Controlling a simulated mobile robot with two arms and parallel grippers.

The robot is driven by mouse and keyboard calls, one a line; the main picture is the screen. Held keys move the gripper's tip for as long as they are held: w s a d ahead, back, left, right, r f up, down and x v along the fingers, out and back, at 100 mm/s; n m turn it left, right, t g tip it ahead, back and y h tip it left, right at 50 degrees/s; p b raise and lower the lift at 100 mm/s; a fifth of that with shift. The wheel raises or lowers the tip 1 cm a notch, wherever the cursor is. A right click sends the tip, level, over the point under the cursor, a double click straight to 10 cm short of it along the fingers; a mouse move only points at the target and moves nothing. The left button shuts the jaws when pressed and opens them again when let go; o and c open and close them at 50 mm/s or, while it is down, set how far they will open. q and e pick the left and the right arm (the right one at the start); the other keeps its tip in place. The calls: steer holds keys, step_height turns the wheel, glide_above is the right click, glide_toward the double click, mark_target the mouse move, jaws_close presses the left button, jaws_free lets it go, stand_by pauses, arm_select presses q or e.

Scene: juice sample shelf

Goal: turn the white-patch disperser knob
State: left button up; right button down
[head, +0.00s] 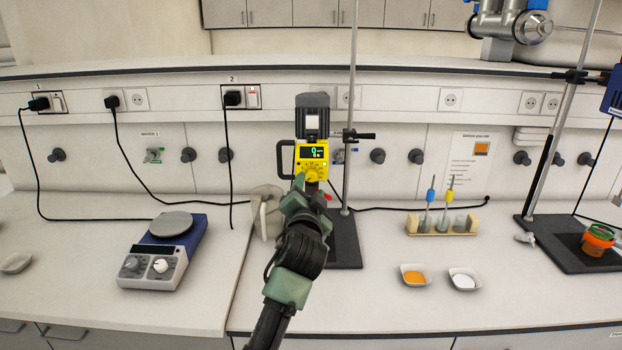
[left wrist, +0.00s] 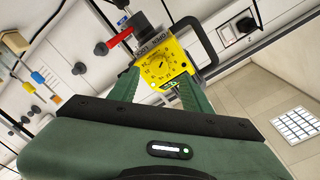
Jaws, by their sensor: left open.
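The yellow disperser (head: 312,153) hangs on the stand at the middle of the bench, with a lit display reading 0. Its yellow knob (head: 312,175) is low on its front, just above my left gripper (head: 306,190). In the left wrist view the knob (left wrist: 161,69) shows a dial with numbers around it. My left gripper also shows there (left wrist: 160,82), open, its green fingers to either side of the knob. I cannot tell whether they touch it. No white patch is clear on this disperser. My right gripper is not in view.
A black handle (head: 285,160) juts from the disperser's left side. A metal stand rod (head: 351,100) rises close on its right. A beige jug (head: 265,212) stands at left. A tube rack (head: 440,225), two small dishes and a second stand with a blue device (head: 613,92) are at right.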

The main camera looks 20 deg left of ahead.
mark_target(311, 178)
arm_select(q)
steer(key=shift+p+x, duration=0.45)
steer(key=shift+x, duration=2)
jaws_close()
